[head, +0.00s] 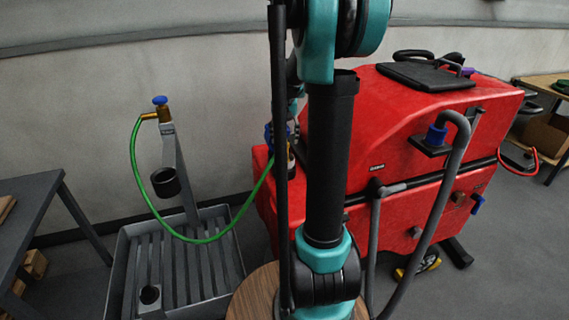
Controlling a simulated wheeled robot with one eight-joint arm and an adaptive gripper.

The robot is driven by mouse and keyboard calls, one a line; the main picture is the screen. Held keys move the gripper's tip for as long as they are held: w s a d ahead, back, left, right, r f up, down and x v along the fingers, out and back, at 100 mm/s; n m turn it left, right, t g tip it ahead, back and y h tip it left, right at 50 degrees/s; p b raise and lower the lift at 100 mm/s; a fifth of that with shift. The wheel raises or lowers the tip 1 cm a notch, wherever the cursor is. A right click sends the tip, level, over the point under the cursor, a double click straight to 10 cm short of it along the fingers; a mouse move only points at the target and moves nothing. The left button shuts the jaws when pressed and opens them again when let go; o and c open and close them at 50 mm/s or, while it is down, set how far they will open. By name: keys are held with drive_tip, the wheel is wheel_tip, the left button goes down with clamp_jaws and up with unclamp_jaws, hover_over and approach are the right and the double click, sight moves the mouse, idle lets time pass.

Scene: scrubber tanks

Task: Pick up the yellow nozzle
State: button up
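A green hose (134,165) runs from a brass-yellow fitting (164,114) under a blue tap handle. It hangs in a loop over the grey tray and rises to the right, towards the red machine. Its right end passes behind my arm, where small blue and yellowish parts show. I cannot tell clearly whether the yellow nozzle is among them. My arm fills the middle of the view. My gripper seems to be behind it near the machine's left side, mostly hidden, so its fingers and any hold cannot be made out.
A red scrubber machine (410,120) stands right of centre, with a grey hose (432,225) at its front. A grey slatted tray (120,270) with a post stands on the floor at left. Tables stand at the far left (35,210) and far right (545,82). A wall closes the back.

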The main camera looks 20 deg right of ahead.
sight(284, 143)
wheel_tip(284, 143, down, 5)
drive_tip(key=shift+w+r, duration=0.1)
drive_tip(key=shift+w, duration=0.05)
drive_tip(key=shift+c, duration=0.3)
clamp_jaws()
drive_tip(key=shift+r, duration=0.1)
